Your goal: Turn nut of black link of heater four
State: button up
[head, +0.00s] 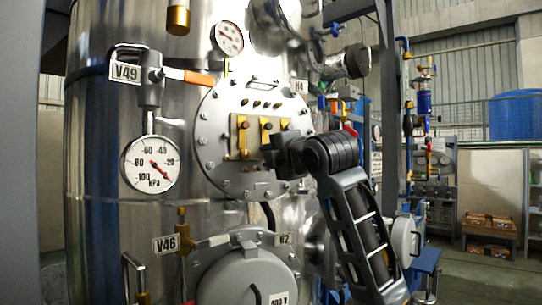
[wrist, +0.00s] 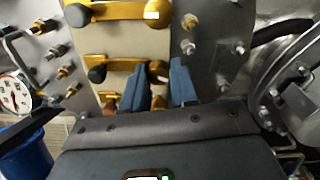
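The heater plate H4 (head: 222,155) is a round bolted steel flange on the tank in the head view. It carries a panel with upright brass-coloured links (head: 243,137) that have dark nuts. My gripper (head: 272,156) is at the panel's lower right. Its blue fingers (wrist: 165,84) are apart, at the middle link's right end. I cannot tell whether they touch it.
A grey round cover (head: 247,280) sits below the flange. A handle with an orange grip (head: 198,77) and a pressure gauge (head: 152,163) are to the left. Smaller studs (wrist: 57,50) stand left of the links in the wrist view.

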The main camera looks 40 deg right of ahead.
jog(key=o, duration=0.4)
jog(key=shift+b+v, duration=0.8)
jog(key=shift+v, duration=3.15)
jog(key=shift+r, duration=0.1)
jog(key=w+a+f+m+y, duration=0.1)
jog(key=a+f+m, duration=0.25)
jog(key=f, duration=0.55)
jog(key=a+f+m+y, duration=0.15)
jog(key=a+f, duration=0.25)
jog(key=f, duration=0.5)
jog(key=s+a+f+m, duration=0.3)
jog(key=s+a+f, duration=0.1)
jog(key=f, duration=0.4)
jog(key=s+a+f+m, duration=0.3)
jog(key=s+a+f, duration=0.1)
jog(key=f, duration=0.4)
jog(key=s+a+f+m+g+y, duration=0.1)
jog(key=s+a+f+m, duration=0.15)
jog(key=s+f, duration=0.4)
jog(key=s+a+f+m+y, duration=0.1)
jog(key=s+a+f+m, duration=0.2)
jog(key=s, duration=0.6)
jog(key=shift+g+y, duration=0.55)
jog(key=shift+g, duration=0.15)
jog(key=s, duration=0.5)
jog(key=s+a, duration=0.1)
jog(key=s, duration=0.5)
jog(key=s+a, duration=0.1)
jog(key=s, duration=0.4)
jog(key=shift+s, duration=0.35)
